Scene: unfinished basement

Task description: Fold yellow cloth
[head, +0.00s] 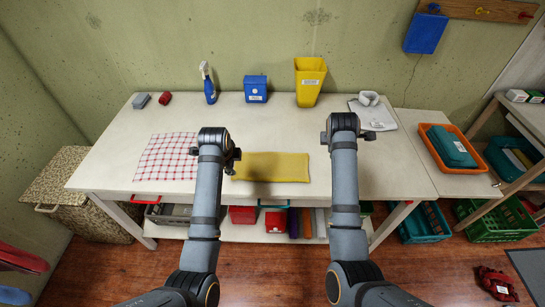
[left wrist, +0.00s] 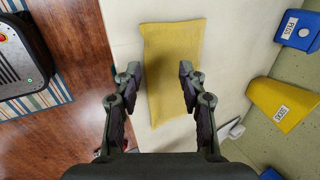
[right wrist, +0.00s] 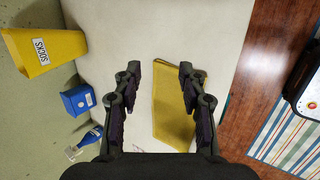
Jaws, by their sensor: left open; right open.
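The yellow cloth (head: 280,167) lies flat as a long rectangle near the front edge of the white table; I cannot tell how many layers it has. My left gripper (head: 232,160) is open and empty above the cloth's left end. In the left wrist view the cloth (left wrist: 172,90) runs behind the open fingers (left wrist: 160,74). My right gripper (head: 348,135) is open and empty, right of and farther back than the cloth's right end. In the right wrist view the cloth (right wrist: 173,108) lies below and between the open fingers (right wrist: 160,72).
A red-checked cloth (head: 165,157) lies at the left. A spray bottle (head: 208,84), blue box (head: 255,90) and yellow bin (head: 309,82) line the back. A white cloth (head: 378,118) and orange tray (head: 468,160) are at the right. The table's middle is clear.

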